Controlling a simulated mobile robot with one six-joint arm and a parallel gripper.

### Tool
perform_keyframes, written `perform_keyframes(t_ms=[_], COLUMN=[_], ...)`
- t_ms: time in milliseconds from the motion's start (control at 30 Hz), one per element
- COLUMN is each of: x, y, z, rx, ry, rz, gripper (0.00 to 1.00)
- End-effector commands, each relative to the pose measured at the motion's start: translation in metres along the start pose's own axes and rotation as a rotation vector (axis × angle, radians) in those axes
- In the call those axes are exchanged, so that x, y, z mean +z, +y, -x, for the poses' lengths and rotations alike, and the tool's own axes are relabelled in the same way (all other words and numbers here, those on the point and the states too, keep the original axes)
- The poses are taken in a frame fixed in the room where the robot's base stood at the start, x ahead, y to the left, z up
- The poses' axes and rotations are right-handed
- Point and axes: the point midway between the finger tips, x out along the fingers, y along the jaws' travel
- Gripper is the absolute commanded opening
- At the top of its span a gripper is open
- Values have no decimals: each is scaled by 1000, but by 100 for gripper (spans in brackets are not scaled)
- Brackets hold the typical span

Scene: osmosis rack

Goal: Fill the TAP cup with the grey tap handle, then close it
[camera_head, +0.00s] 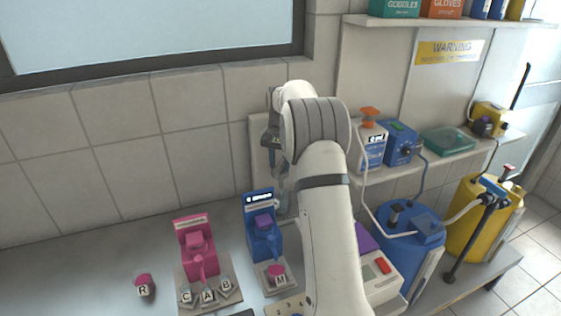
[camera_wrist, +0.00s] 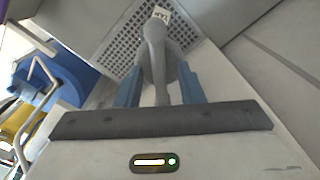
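My gripper (camera_wrist: 157,85) has two blue fingers held well apart, so it is open. A grey tap (camera_wrist: 157,50) shows between them, with a slim neck and a wider part level with the fingers. I cannot tell whether either finger touches it. A small pale block with dark lettering, which looks like the TAP cup (camera_wrist: 161,15), shows beyond the neck over a perforated grate (camera_wrist: 122,42). In the head view my gripper (camera_head: 272,145) is at the wall behind my arm. The tap (camera_head: 281,178) shows partly below it; my arm hides the cup there.
Left of my arm stand a pink dispenser (camera_head: 195,236) and a blue dispenser (camera_head: 262,222), with lettered cups before them. An R cup (camera_head: 145,286) stands alone. A blue canister (camera_head: 405,240), a yellow canister (camera_head: 478,222) and a loaded shelf (camera_head: 440,158) are right.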

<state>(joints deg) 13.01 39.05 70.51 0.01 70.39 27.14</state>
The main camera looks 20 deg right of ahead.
Motion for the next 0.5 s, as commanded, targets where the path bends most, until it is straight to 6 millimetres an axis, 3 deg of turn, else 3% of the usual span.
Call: perform_keyframes(t_ms=[167, 500], x=[0, -1], y=[0, 0], z=[7, 61], rx=[-1, -1], ry=[1, 3], rz=[0, 0], gripper=[35, 35])
